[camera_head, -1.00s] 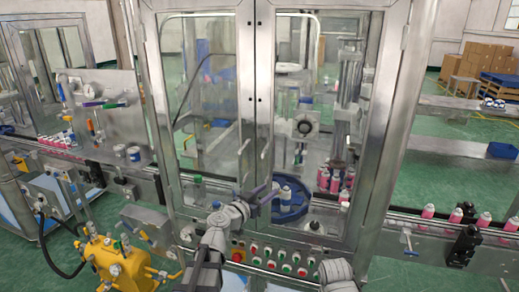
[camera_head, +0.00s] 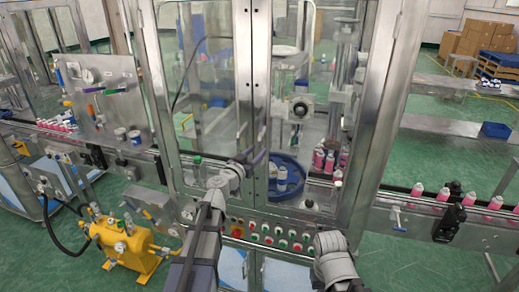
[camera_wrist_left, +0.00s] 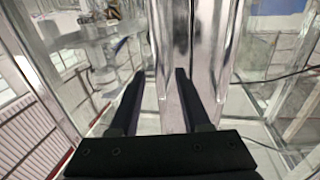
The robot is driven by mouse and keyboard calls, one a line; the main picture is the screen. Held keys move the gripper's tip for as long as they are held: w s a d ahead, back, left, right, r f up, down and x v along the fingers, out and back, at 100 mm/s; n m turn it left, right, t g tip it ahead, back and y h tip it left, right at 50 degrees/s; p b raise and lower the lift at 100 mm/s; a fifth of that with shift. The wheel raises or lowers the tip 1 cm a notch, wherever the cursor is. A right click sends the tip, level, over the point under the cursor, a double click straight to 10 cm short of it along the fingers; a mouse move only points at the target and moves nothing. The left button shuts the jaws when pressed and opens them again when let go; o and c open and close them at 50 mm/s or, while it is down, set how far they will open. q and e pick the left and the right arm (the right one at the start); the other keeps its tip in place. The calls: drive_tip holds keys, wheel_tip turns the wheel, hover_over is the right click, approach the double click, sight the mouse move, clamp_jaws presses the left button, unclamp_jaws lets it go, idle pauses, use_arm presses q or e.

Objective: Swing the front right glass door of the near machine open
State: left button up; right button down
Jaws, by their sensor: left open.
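The near machine's front right glass door (camera_head: 318,60) is shut in its metal frame, beside the front left glass door (camera_head: 205,75). A slim upright handle (camera_head: 262,137) appears near the right door's inner edge. My left gripper (camera_head: 252,157) is open just in front of the seam between the doors, close to the handles. In the left wrist view, the open fingers (camera_wrist_left: 158,78) point at bright upright metal (camera_wrist_left: 178,45); I cannot tell whether they touch it. My right arm shows at the bottom, but its gripper is not visible.
A panel of coloured buttons (camera_head: 268,233) lies below the doors. Behind the glass are a blue round holder (camera_head: 285,190) and pink cans (camera_head: 325,160). A yellow unit (camera_head: 125,243) stands at lower left. A conveyor (camera_head: 425,204) runs out to the right.

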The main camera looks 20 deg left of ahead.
use_arm(q)
drive_tip(key=x, duration=0.3)
drive_tip(key=shift+s, duration=0.1)
drive_tip(key=shift+c, duration=0.4)
clamp_jaws()
idle(0.9)
